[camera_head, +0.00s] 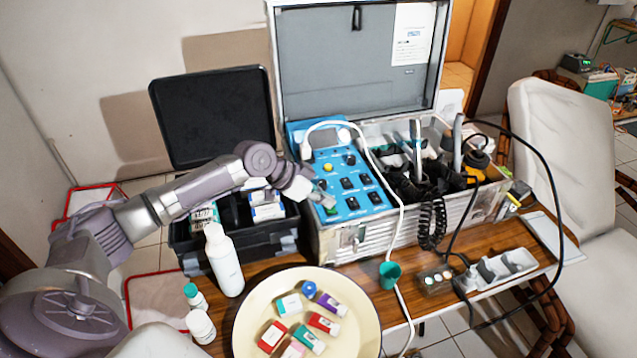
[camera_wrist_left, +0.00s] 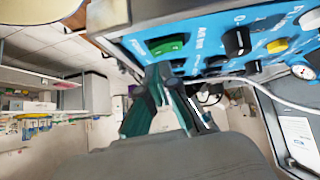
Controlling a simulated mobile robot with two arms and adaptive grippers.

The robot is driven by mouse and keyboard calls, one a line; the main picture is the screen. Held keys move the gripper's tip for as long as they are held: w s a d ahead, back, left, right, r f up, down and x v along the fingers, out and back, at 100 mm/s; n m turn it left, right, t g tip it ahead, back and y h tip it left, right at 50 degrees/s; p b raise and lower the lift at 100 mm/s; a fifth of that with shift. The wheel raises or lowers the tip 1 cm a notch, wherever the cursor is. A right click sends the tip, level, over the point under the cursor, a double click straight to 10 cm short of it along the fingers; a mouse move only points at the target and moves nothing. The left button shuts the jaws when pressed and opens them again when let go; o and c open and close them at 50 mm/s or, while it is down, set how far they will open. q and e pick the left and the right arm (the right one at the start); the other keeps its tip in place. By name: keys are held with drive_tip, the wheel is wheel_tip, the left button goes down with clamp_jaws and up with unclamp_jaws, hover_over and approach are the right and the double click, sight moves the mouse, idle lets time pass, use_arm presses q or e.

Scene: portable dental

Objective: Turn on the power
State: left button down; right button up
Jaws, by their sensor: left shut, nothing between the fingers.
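A blue control panel (camera_head: 338,165) with black knobs and a yellow button sits in the left part of the open metal case. A green switch (camera_wrist_left: 168,45) shows at the panel's edge in the left wrist view; in the head view it is at the lower left corner (camera_head: 331,210), partly hidden by my gripper. My left gripper (camera_head: 324,198) is shut and empty at that corner. In the left wrist view its fingertips (camera_wrist_left: 158,74) are together just beside the green switch; I cannot tell whether they touch it. My right gripper is not in view.
A black case (camera_head: 215,110) stands open left of the metal case (camera_head: 360,238). A white bottle (camera_head: 224,262) and a round tray (camera_head: 250,335) with small boxes are in front. A white hose (camera_head: 401,225) hangs over the panel. A power strip (camera_head: 500,267) lies at right.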

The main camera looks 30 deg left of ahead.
use_arm(q)
drive_tip(key=shift+s+f, duration=0.1)
drive_tip(key=shift+f, duration=0.55)
drive_tip(key=shift+s+d+f, duration=0.1)
drive_tip(key=shift+d+f, duration=0.05)
drive_tip(key=shift+f, duration=0.25)
drive_tip(key=shift+r, duration=0.2)
drive_tip(key=shift+f, duration=0.1)
